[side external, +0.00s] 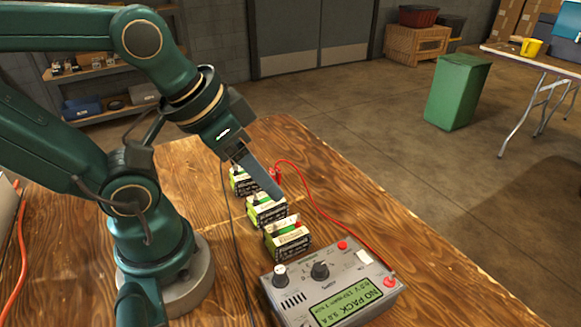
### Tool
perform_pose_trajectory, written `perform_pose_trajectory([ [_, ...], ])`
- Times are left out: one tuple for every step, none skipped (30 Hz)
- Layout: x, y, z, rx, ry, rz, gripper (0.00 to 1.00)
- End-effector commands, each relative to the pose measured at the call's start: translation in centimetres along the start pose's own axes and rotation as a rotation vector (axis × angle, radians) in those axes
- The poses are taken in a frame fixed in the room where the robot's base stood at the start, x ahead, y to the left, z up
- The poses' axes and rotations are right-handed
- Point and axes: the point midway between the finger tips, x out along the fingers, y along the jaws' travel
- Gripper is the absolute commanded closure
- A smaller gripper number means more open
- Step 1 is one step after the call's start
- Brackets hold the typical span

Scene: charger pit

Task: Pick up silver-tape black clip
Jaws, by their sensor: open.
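My gripper (270,188) points down at the row of battery packs, its grey finger just above the far and middle packs. The finger overlaps their tops in this view, so I cannot tell whether it touches them. The jaws are open, with nothing visible between them. A thin black cable (236,240) runs along the left of the packs toward the charger. I cannot make out the black clip or its silver tape; it may be hidden behind my gripper. A red clip (276,174) shows just right of the finger, with a red cable (322,212) curving away.
Battery packs stand in a row: far (240,186), middle (265,212) and near (288,240). The grey charger (330,288), with its green display, sits in front of them. The wooden table (430,285) is clear at the right.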

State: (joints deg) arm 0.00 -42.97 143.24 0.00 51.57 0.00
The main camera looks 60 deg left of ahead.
Motion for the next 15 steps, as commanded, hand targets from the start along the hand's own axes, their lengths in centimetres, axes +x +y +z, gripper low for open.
perform_pose_trajectory([
  [0.0, 0.0, 0.0, 0.0, 0.0, 0.0, 0.43],
  [0.0, 0.0, 0.0, 0.0, 0.0, 0.0, 0.43],
  [0.0, 0.0, 0.0, 0.001, 0.0, 0.0, 0.43],
  [0.0, 0.0, 0.0, 0.006, 0.0, 0.0, 0.43],
  [0.0, 0.0, 0.0, 0.015, -0.001, 0.0, 0.43],
  [0.0, 0.0, 0.1, 0.034, -0.004, 0.0, 0.43],
  [0.0, 0.0, 0.1, 0.055, -0.007, 0.0, 0.43],
  [-0.1, 0.0, 0.1, 0.081, -0.008, 0.0, 0.43],
  [-0.3, 0.0, -0.1, 0.123, -0.007, 0.0, 0.43],
  [-0.5, 0.0, -0.3, 0.159, -0.007, 0.0, 0.43],
  [-0.6, -0.1, -0.6, 0.195, -0.012, -0.001, 0.43],
  [-0.7, -0.4, -1.0, 0.238, -0.029, -0.008, 0.43],
  [-0.7, -0.8, -1.4, 0.267, -0.044, -0.015, 0.43],
  [-0.7, -1.2, -1.7, 0.292, -0.063, -0.022, 0.43],
  [-0.6, -1.9, -2.2, 0.318, -0.089, -0.031, 0.43],
])
